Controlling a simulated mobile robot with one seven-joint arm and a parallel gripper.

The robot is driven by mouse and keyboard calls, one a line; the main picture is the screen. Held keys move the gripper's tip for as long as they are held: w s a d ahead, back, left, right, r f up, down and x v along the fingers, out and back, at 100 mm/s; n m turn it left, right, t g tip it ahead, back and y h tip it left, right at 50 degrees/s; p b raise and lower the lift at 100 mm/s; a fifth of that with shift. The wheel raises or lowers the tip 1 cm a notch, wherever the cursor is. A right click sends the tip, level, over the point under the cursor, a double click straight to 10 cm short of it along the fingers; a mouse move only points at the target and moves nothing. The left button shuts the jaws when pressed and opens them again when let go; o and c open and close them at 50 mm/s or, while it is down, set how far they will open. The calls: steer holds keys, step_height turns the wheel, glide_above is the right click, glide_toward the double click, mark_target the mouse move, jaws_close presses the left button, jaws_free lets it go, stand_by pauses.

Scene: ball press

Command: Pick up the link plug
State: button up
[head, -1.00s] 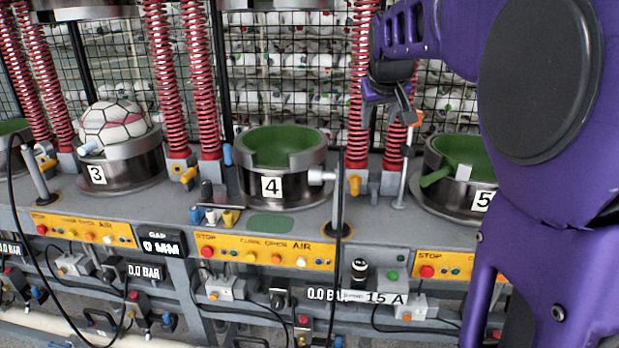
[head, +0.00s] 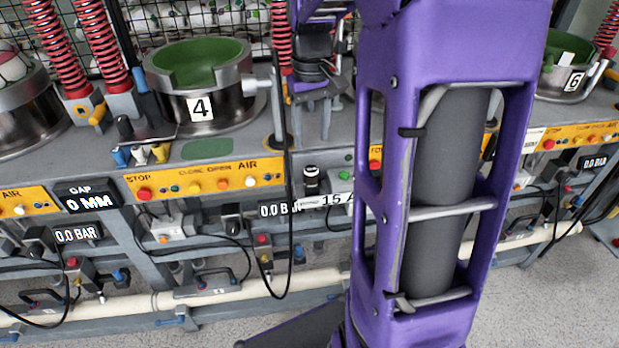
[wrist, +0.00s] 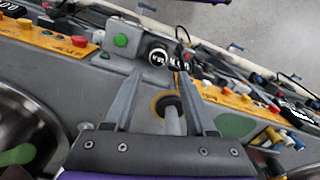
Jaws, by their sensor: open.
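A short black plug with pale rings (head: 311,180), which looks like the link plug, stands upright on the bench front beside the "15 A" label (head: 333,199). In the wrist view its round dark top (wrist: 158,57) lies just beyond the fingertips, roughly centred between them. My gripper (head: 312,128) points down above the bench, behind and above the plug in the head view. In the wrist view my gripper (wrist: 159,76) has its two grey fingers wide apart, with nothing held. Whether the fingertips touch anything cannot be told.
A post in a yellow ring (wrist: 166,104) shows between the fingers, nearer the palm. A green button (wrist: 121,40) is left of the plug. Pot 4 (head: 200,104) stands left of my gripper. A black cable (head: 290,230) hangs near the plug. My arm hides pot 5.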

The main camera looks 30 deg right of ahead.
mark_target(311, 170)
steer(key=f+b, duration=0.1)
steer(key=f, duration=0.4)
steer(key=f+b, duration=0.1)
steer(key=f, duration=0.5)
steer(key=shift+w+d+f, duration=0.1)
steer(key=shift+w+d, duration=0.05)
steer(key=shift+w, duration=0.05)
jaws_close()
